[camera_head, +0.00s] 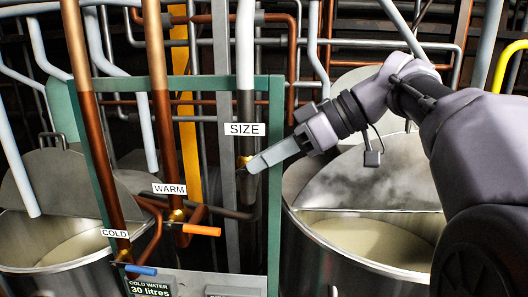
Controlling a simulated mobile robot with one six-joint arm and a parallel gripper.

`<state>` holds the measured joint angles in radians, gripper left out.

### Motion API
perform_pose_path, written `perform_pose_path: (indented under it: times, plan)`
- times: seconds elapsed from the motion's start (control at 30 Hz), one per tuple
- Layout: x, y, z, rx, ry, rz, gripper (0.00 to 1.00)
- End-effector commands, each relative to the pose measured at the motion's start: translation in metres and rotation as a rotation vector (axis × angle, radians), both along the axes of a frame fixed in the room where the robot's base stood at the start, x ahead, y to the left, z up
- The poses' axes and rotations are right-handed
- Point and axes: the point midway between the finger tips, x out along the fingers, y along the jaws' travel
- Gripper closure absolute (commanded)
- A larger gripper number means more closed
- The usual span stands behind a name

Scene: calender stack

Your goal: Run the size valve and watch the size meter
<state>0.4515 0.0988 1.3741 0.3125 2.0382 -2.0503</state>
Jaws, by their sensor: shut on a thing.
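The size valve (242,162) shows as a small brass fitting on the vertical pipe below the SIZE label (245,129). My gripper (256,164) reaches in from the right, with its fingers at this valve and shut on its handle. The fingers hide the handle, so I cannot tell how far it is turned. The size meter's reading is not visible. Only the top edge of a pale plate (235,292) shows at the bottom of the view.
The WARM valve with its orange handle (202,230) and the COLD valve with its blue handle (141,270) are to the lower left. A sign reading "COLD WATER 30 litres" (150,288) is below. Metal vats stand left (75,275) and right (305,190). Pipes crowd the background.

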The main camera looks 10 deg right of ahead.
Motion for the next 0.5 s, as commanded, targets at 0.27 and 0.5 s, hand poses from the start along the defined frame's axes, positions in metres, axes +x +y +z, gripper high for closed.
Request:
perform_pose_path:
  times: [0.27,0.5]
  plan:
    - [0.0012,0.0053,0.0107,-0.144,0.046,0.002,1.0]
    - [0.002,0.007,0.0103,-0.207,0.066,0.001,1.0]
